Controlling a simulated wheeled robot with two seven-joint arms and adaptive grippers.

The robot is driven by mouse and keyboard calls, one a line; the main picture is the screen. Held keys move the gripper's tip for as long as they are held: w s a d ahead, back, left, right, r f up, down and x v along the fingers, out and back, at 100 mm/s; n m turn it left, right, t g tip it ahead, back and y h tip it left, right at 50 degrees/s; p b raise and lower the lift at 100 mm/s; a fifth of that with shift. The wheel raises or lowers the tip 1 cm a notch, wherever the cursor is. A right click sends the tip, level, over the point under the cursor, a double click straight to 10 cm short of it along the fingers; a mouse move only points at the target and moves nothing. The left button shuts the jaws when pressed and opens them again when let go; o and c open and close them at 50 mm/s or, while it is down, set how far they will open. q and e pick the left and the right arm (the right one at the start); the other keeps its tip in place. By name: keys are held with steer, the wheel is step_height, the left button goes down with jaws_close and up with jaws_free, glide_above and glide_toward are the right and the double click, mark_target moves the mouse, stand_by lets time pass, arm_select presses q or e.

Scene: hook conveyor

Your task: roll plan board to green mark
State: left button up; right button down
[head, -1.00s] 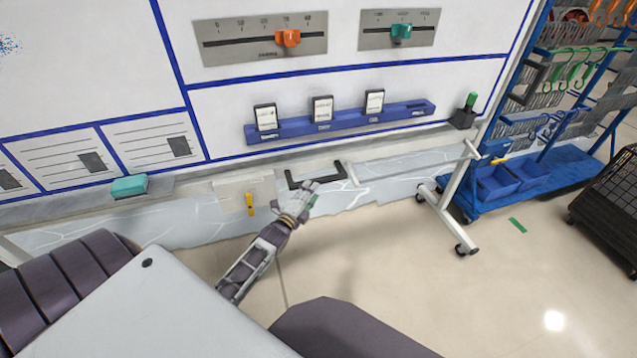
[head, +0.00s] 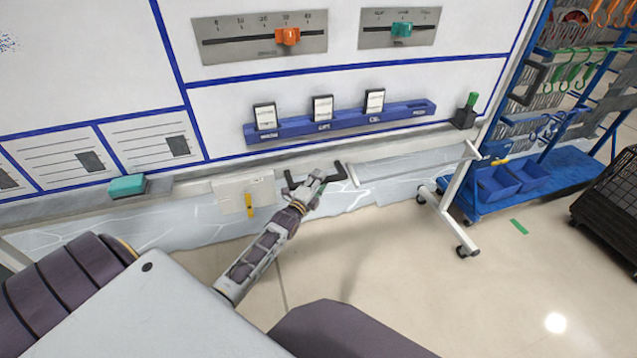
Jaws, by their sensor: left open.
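The plan board (head: 100,60) is a large white panel with blue lines on a wheeled frame and fills the upper left of the head view. A dark bar handle (head: 336,176) sits below its lower ledge. My left gripper (head: 318,186) is open at this handle, overlapping it in the picture; I cannot tell whether it touches. The middle of the handle is hidden behind the gripper. The green mark (head: 519,227) is a short strip on the floor, right of the board's wheeled foot (head: 447,220). My right gripper is not in view.
A blue rack (head: 540,180) with bins and hooks stands to the right of the board. A black wire cart (head: 610,205) is at the right edge. A yellow tag (head: 249,205) hangs below the ledge.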

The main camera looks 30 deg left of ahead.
arm_select(q)
jaws_close()
stand_by(0.6)
steer(key=shift+s+d+f, duration=0.1)
